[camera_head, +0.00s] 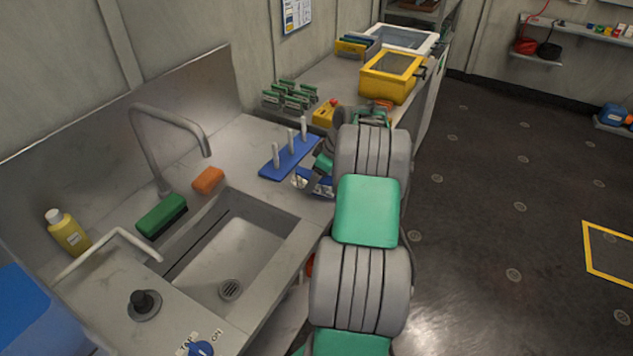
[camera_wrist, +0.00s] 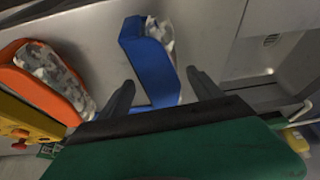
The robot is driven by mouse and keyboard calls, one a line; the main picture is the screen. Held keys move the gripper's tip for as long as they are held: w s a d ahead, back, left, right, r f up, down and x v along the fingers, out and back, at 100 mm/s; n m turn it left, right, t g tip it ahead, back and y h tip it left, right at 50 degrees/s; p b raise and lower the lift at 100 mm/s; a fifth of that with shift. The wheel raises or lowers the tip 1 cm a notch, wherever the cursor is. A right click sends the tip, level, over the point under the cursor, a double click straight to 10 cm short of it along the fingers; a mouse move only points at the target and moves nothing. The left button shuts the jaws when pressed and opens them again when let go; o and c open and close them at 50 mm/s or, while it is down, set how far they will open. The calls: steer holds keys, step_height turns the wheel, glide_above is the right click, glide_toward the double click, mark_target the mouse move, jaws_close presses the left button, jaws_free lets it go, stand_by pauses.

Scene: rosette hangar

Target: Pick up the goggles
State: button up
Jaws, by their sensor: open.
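A blue piece with a mottled, shiny whitish part (camera_wrist: 150,58), which seems to be the goggles, lies on the grey counter in the wrist view. It also shows in part in the head view (camera_head: 320,186), at the counter's front edge. My gripper (camera_wrist: 162,88) is open above it. In the wrist view its two dark fingers stand to either side of the blue piece's lower part. I cannot tell whether they touch it. In the head view my arm and gripper (camera_head: 312,178) hide some of it.
An orange piece with a mottled part (camera_wrist: 50,75) lies to the left, by a yellow device (camera_wrist: 25,125). A blue rack with three white pegs (camera_head: 276,172) stands close to my gripper. The sink (camera_head: 240,245) lies nearer. A yellow case (camera_head: 385,85) stands farther back.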

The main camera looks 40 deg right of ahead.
steer(key=shift+c, duration=0.5)
steer(key=c, duration=1.4)
